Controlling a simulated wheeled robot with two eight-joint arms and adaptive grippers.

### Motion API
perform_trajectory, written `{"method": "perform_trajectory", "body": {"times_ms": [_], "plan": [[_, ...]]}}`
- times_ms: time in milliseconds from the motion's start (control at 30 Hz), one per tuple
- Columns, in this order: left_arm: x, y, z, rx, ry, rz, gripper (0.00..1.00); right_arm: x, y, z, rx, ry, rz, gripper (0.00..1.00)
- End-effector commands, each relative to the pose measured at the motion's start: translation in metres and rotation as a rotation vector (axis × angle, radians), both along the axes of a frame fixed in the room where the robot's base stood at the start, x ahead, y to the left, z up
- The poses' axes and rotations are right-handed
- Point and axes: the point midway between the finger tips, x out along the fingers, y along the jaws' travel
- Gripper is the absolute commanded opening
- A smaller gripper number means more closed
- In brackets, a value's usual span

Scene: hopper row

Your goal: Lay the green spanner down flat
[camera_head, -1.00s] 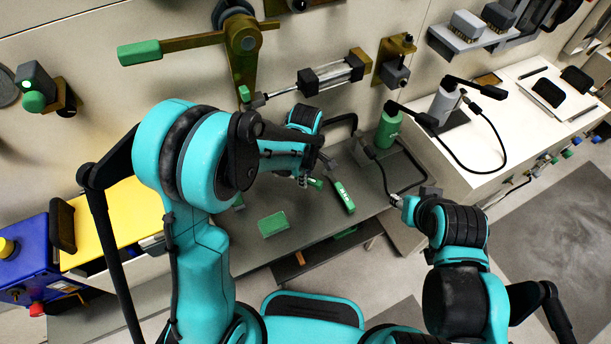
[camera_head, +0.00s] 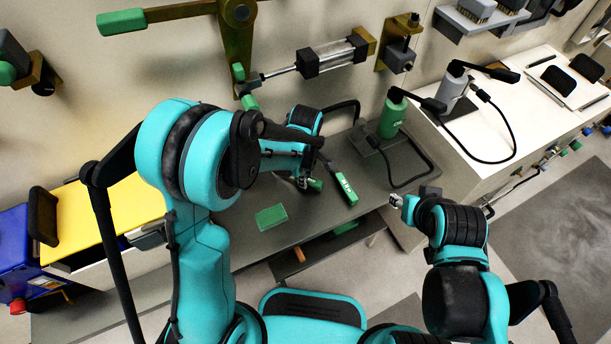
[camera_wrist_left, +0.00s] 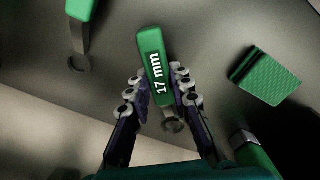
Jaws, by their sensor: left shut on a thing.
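The green spanner (camera_wrist_left: 153,62), its handle lettered "17 mm", sits between the two fingers of my left gripper (camera_wrist_left: 160,98). The gripper is shut on it. The spanner's grey ring end (camera_wrist_left: 172,125) shows between the fingers. In the head view only a short piece of its green handle (camera_head: 316,185) shows beside my left gripper (camera_head: 304,180), over the grey bench; the arm hides the rest. I cannot tell its height or exact tilt. My right gripper (camera_head: 397,201) is off the bench's right front side, apart from the spanner; its jaws are too small to read.
Another green-handled spanner (camera_head: 346,188) lies close by on the grey bench (camera_head: 310,222). A green block (camera_head: 271,217) lies to the left. A green bottle (camera_head: 391,115) and black cable stand behind right. Wall fittings with a cylinder (camera_head: 330,58) are behind. Bench front is fairly clear.

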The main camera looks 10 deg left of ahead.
Motion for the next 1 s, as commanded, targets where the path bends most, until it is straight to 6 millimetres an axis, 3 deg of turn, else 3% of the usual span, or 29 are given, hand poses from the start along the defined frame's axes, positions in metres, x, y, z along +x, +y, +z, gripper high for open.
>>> {"method": "perform_trajectory", "body": {"times_ms": [867,900,1000], "plan": [[0.000,0.000,-0.011,0.000,0.000,0.000,0.00,0.000,0.000,-0.010,0.000,0.000,0.000,0.40],[0.000,0.000,-0.011,0.000,0.000,0.000,0.23,0.000,0.000,-0.010,0.000,0.000,0.000,0.40],[0.000,0.000,-0.011,0.000,0.000,0.000,0.45,0.000,0.000,-0.010,0.000,0.000,0.000,0.40]]}}
